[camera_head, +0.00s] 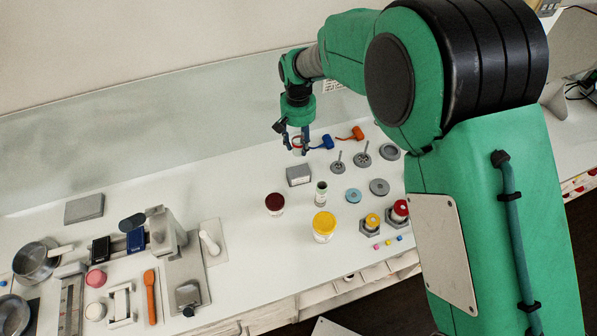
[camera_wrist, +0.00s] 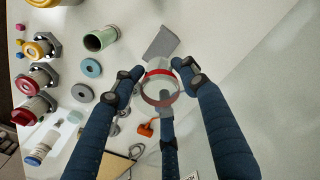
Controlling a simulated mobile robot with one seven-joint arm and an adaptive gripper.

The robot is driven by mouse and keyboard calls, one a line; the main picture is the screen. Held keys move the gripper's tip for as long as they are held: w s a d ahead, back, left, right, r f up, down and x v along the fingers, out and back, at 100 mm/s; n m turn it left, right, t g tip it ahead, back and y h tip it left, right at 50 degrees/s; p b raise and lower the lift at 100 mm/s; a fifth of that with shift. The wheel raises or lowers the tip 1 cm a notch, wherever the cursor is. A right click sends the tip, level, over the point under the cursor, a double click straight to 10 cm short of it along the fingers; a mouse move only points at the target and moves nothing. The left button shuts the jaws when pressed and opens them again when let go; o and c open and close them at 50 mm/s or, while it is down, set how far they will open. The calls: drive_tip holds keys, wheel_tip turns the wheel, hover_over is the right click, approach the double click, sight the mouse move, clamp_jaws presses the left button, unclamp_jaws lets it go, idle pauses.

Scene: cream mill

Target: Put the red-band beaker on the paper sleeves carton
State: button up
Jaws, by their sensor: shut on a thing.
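The red-band beaker (camera_wrist: 159,90) is clear with a red ring, and sits between my fingers in the wrist view. My gripper (camera_head: 294,138) is shut on it, fingers pointing down; the beaker (camera_head: 298,147) is partly hidden by them in the head view. I cannot tell whether its base touches the counter. The box also shows in the wrist view (camera_wrist: 161,43), beyond the fingertips.
A blue-handled item (camera_head: 325,142) and an orange one (camera_head: 354,134) lie right of the beaker. A dark-red jar (camera_head: 275,203), green vial (camera_head: 321,193) and yellow-lidded jar (camera_head: 324,226) stand in front. A flat grey box (camera_head: 84,208) lies far left. Counter left of the gripper is clear.

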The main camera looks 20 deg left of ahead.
hover_over(299, 171)
drive_tip(key=shift+w+a+f, duration=0.1)
drive_tip(key=shift+a+f, duration=0.05)
drive_tip(key=shift+f, duration=3)
drive_tip(key=shift+f, duration=1.85)
drive_tip(key=shift+f, duration=0.2)
drive_tip(key=o, duration=1.2)
drive_tip(key=shift+r, duration=0.15)
wheel_tip(299, 171, up, 12)
drive_tip(key=shift+r, duration=0.1)
